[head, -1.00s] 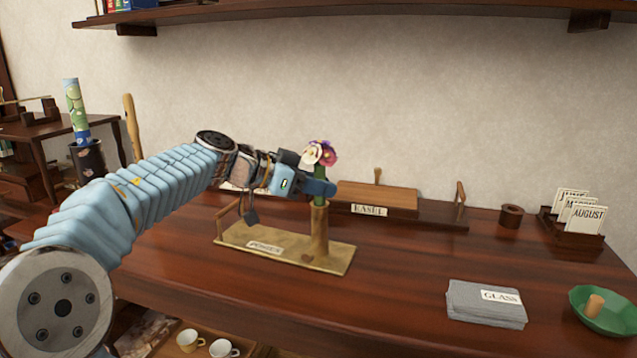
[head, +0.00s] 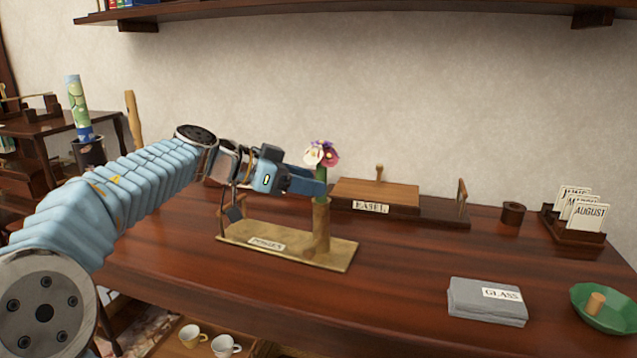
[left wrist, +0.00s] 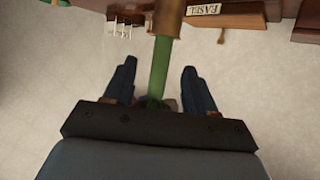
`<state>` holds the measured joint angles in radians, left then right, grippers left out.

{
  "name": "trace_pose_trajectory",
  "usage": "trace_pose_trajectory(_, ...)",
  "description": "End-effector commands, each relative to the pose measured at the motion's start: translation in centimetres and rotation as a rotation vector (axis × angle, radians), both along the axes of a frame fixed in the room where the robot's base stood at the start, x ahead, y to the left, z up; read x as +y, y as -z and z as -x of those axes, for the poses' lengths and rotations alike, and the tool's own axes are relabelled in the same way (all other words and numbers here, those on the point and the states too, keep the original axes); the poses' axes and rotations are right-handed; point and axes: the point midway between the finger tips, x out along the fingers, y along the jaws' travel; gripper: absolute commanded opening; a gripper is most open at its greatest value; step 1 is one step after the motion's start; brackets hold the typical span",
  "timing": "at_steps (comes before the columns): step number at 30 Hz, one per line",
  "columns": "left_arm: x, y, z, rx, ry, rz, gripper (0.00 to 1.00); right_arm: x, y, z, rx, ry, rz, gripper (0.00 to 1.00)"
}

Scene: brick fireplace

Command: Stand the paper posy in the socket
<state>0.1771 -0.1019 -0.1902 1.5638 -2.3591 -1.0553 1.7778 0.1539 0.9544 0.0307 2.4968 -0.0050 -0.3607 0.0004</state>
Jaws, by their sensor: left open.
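The paper posy (head: 320,160), with white and dark pink flowers on a green stem, stands upright in the wooden socket (head: 320,226) on the brass-coloured plate labelled "POSIES" (head: 290,250). In the left wrist view its green stem (left wrist: 159,65) runs into the socket (left wrist: 168,16), and its flowers are mostly hidden behind the gripper body. My left gripper (head: 318,186) is open at the stem just above the socket. In the left wrist view the fingers of my left gripper (left wrist: 158,78) stand apart on both sides of the stem, with gaps. My right gripper is out of view.
A wooden easel block (head: 375,195) stands behind the plate. A round wooden holder (head: 513,213), a calendar card rack (head: 575,232), a folded grey cloth (head: 487,302) and a green bowl (head: 607,308) stand to the right. The front middle of the table is clear.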

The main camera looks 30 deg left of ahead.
Motion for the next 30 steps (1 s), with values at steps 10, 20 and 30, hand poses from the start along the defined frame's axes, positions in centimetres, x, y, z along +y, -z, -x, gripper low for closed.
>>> trace_pose_trajectory(10, 4.5, -3.2, 6.0, -0.001, -0.004, -0.001, 0.56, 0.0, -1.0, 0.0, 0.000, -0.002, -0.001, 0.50)
trace_pose_trajectory(20, 5.7, -4.0, 7.7, -0.001, -0.001, -0.001, 0.56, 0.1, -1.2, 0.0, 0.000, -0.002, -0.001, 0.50)
trace_pose_trajectory(30, 5.7, -4.0, 7.7, 0.000, 0.000, 0.000, 0.56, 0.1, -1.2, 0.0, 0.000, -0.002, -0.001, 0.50)
